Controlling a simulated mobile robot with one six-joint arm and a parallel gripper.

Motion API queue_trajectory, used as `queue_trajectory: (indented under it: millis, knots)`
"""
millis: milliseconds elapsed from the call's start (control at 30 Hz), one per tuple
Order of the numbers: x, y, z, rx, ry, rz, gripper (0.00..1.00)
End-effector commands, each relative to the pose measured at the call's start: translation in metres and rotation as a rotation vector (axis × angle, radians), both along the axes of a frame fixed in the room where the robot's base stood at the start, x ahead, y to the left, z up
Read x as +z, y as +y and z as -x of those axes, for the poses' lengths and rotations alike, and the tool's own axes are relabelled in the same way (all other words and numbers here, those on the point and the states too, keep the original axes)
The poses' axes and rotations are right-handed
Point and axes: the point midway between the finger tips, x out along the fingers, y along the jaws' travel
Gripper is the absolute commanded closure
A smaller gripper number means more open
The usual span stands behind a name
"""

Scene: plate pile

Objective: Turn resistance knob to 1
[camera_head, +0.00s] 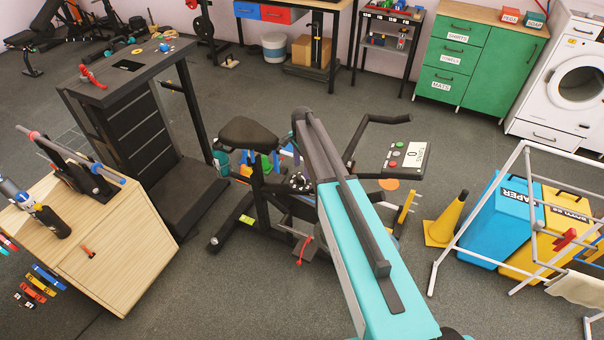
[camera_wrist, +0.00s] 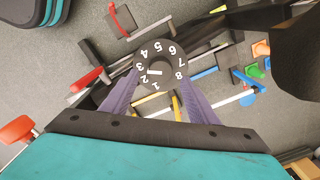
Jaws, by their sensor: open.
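The resistance knob (camera_wrist: 158,67) is a black round dial with white numbers 1 to 8, seen in the wrist view. Its white pointer mark points left, roughly between 2 and 3. In the head view the dial (camera_head: 299,182) shows on the exercise bike, partly beside my arm. My gripper (camera_wrist: 160,78) is open, with its purple fingers on the left and right of the dial. I cannot tell whether they touch it. In the head view my arm hides most of the gripper.
The bike has a black seat (camera_head: 248,134) and a display (camera_head: 411,155) reading 0. A treadmill (camera_head: 170,190) stands left, a wooden cabinet (camera_head: 120,250) front left. A yellow cone (camera_head: 446,220) and bins stand right. Several coloured pieces lie around the bike.

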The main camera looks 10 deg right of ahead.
Motion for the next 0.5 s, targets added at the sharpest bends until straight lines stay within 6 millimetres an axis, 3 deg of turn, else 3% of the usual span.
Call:
queue_trajectory:
  millis: [500]
  knots:
    - [-0.046, 0.001, 0.000, 0.001, 0.001, 0.000, 0.46]
